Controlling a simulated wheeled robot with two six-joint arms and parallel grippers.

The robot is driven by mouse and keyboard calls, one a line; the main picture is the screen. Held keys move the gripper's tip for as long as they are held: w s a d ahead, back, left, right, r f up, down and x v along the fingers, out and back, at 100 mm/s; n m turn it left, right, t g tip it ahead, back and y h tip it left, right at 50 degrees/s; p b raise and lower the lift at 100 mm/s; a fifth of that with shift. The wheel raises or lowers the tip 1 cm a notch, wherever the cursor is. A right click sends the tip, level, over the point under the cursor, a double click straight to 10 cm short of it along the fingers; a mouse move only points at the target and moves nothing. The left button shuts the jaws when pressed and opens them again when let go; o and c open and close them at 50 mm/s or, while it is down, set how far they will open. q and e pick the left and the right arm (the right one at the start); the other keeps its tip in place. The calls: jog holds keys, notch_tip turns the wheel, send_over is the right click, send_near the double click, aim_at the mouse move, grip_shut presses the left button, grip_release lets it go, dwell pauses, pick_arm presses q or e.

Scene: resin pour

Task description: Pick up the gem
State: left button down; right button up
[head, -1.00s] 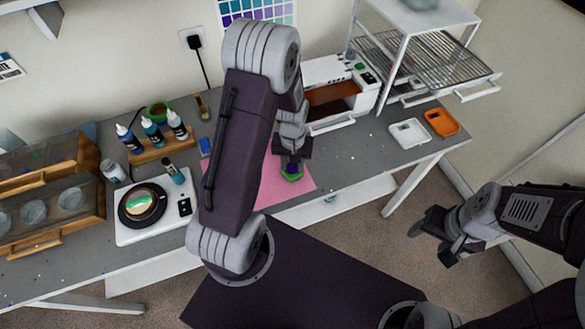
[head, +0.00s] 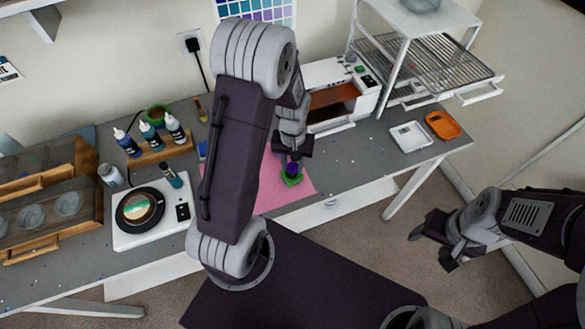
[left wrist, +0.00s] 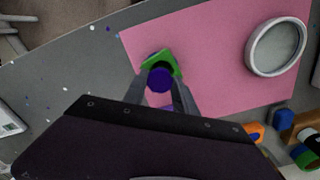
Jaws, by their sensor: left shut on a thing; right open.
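A purple piece (head: 293,168), which looks like the gem, is between the fingers of my left gripper (head: 292,163). In the left wrist view the purple piece (left wrist: 158,79) sits between the two fingertips (left wrist: 160,88). A green mold-like piece (head: 291,180) is just below it over the pink mat (head: 272,200); it also shows just beyond the purple piece in the left wrist view (left wrist: 163,61). I cannot tell whether purple and green still touch. My right gripper (head: 430,248) is open and empty, off the table's right side.
A white scale-like device (head: 182,236) with a black round plate stands left. Dropper bottles (head: 150,137) in a wooden rack are behind it. A white oven-like box (head: 340,105), a wire rack (head: 430,68), and white (head: 409,137) and orange (head: 442,125) trays are right. A round dish (left wrist: 277,47) lies on the mat.

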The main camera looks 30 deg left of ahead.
pick_arm(q)
jog(key=d+r+b, duration=0.1)
jog(key=d+r, duration=0.7)
jog(key=d, duration=0.3)
jog(key=shift+d+r, duration=0.2)
jog(key=shift+d, duration=0.1)
